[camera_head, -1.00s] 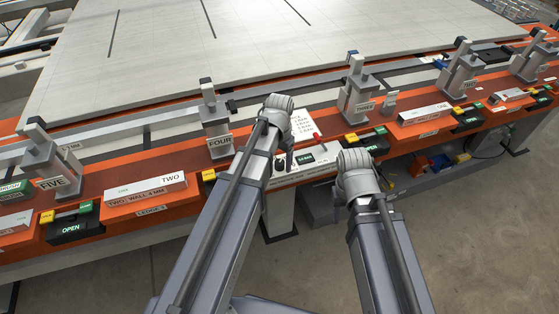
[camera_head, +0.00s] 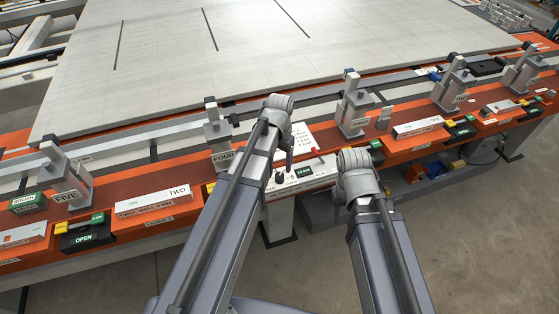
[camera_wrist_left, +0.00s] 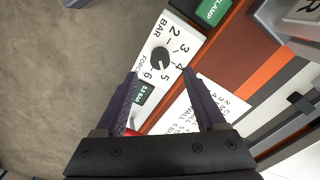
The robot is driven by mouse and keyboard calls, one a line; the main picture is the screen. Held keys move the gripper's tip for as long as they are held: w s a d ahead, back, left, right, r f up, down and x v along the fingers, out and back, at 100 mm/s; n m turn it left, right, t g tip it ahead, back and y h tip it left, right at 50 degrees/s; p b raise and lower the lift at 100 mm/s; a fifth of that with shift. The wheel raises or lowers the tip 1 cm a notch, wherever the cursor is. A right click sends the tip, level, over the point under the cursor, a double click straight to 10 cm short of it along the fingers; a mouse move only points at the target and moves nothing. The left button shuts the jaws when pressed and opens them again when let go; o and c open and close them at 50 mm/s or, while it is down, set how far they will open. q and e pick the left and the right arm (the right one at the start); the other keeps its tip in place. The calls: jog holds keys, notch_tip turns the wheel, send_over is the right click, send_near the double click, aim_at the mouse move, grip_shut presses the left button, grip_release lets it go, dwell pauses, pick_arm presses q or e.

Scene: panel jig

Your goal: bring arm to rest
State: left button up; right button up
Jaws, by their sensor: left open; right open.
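My left arm (camera_head: 232,205) reaches up over the orange rail in the head view. Its gripper shows best in the left wrist view (camera_wrist_left: 161,73), open and empty. The two dark fingers are spread over a white control panel (camera_wrist_left: 178,40) with a black knob (camera_wrist_left: 160,59), a bar scale and a small green display (camera_wrist_left: 140,93). Whether the fingertips touch the panel, I cannot tell. My right arm (camera_head: 385,250) reaches forward in front of the rail. Its rounded wrist (camera_head: 357,178) hides the gripper beyond it.
The orange rail (camera_head: 130,180) carries grey clamp posts, such as FOUR (camera_head: 217,135) and THREE (camera_head: 352,107), and white-topped blocks (camera_head: 153,201). A large pale panel (camera_head: 250,50) lies behind. Bare floor (camera_head: 480,240) is clear at the front right.

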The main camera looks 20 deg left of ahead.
pick_arm(q)
jog(key=shift+r, duration=0.4)
jog(key=shift+d, duration=0.1)
jog(key=s+d+y, duration=0.1)
jog(key=s+d, duration=0.9)
jog(key=s, duration=0.4)
jog(key=shift+s+d, duration=0.2)
jog(key=shift+d, duration=0.05)
jog(key=shift+c, duration=0.4)
